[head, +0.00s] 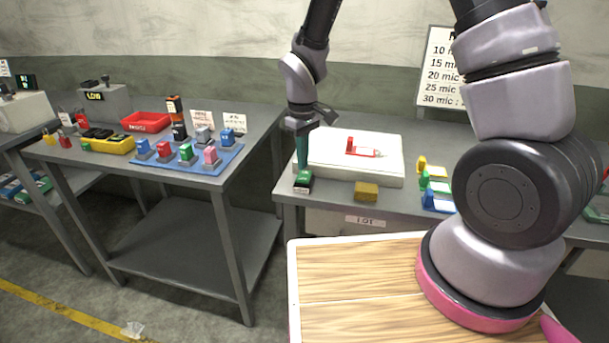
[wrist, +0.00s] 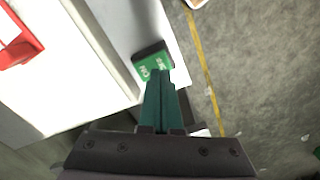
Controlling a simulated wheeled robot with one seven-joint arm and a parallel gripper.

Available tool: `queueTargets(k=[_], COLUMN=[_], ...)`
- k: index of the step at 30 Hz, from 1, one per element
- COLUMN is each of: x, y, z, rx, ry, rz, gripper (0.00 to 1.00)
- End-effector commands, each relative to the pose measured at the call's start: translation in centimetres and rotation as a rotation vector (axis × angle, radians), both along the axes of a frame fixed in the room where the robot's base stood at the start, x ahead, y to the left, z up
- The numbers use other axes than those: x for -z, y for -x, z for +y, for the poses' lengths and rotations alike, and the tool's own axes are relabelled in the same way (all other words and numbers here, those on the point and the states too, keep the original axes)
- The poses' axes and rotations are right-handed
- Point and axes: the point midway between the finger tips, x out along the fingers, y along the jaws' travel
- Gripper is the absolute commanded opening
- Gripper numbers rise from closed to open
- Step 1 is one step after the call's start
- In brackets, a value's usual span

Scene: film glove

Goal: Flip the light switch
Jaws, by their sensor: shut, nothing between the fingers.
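A small black box with a green face and white lettering, which looks like the switch (head: 304,182), sits at the front left corner of the right-hand table. It also shows in the wrist view (wrist: 151,62), where the lettering seems to read ON. My gripper (head: 302,167) points down over it, with its green fingers shut and empty. In the wrist view the fingertips (wrist: 160,74) overlap the near edge of the green face. I cannot tell whether they touch it.
A white slab (head: 325,169) with a red piece (head: 362,148) lies right of the switch. A yellow block (head: 366,191) sits in front of it, and coloured holders (head: 437,186) stand farther right. A left table holds a blue mat (head: 222,165) with several small blocks.

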Motion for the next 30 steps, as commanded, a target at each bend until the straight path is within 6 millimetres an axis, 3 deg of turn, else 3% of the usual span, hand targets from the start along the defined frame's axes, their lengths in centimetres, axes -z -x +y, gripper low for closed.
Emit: queueTargets(k=[13,26,30], x=[-3.5,-4.1,-6.9], y=[-0.1,-0.1,-0.5], z=[0.0,-0.2,-1.7], rx=[0.001,0.007,0.077], ry=[-0.001,-0.001,-0.023], rz=[-0.002,-0.003,-0.037], gripper=[0.0,0.0,0.0])
